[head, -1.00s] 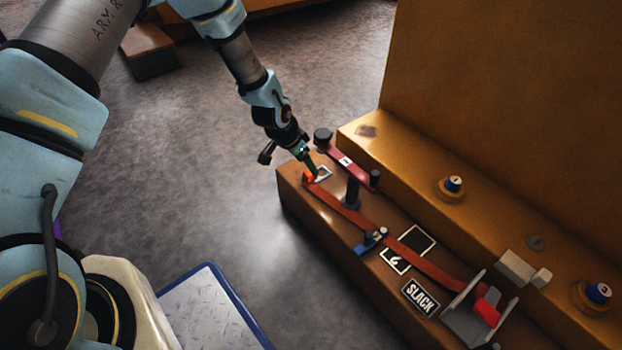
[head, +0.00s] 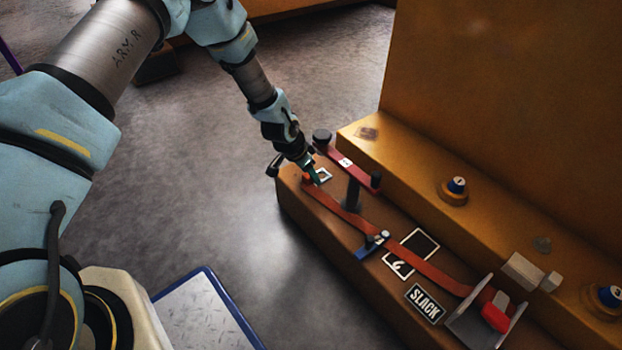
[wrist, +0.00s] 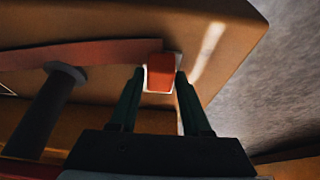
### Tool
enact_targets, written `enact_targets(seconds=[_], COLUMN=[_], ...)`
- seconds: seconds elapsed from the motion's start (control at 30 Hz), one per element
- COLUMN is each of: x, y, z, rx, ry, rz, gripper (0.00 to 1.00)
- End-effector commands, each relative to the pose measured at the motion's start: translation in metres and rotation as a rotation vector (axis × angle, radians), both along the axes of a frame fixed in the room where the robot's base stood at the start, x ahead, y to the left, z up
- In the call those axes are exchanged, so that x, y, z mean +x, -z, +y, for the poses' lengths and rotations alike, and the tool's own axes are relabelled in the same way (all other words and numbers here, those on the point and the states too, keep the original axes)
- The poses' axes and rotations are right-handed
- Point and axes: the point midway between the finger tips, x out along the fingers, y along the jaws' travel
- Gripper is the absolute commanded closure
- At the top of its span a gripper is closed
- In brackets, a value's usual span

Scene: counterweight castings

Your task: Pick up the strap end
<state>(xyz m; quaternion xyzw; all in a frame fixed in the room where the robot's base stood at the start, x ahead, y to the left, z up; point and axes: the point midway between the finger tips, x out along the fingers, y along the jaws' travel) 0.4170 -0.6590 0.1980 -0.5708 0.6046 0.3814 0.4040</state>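The strap end is a bright orange-red tab (head: 306,178) at the far-left end of a flat red strap (head: 345,217), on a white-outlined square of the brown ledge. It also shows in the wrist view (wrist: 160,72). My gripper (head: 314,177) is down at the tab and partly hides it in the head view. In the wrist view my gripper (wrist: 160,76) is open, one green finger on each side of the tab, with narrow gaps between. I cannot tell whether the fingertips reach down to the tab's level. The strap runs past a dark post (head: 353,192).
A blue-and-grey clip (head: 372,244) and a bracket with a red part (head: 494,314) sit along the ledge. The tall brown casting (head: 500,100) rises behind. Open floor lies left.

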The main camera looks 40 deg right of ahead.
Motion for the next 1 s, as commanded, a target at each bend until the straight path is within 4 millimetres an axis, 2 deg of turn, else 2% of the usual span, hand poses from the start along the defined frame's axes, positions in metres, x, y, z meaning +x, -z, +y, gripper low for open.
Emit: enact_targets(seconds=[0.07,0.4,1.0], x=[0.0,0.0,0.0002], y=[-0.0001,-0.0001,-0.003], z=[0.0,0.0001,0.0007], rx=[0.0,0.0,-0.001], ry=[0.0,0.0,0.0], rz=[0.0,0.0,0.0], gripper=[0.62,1.0,1.0])
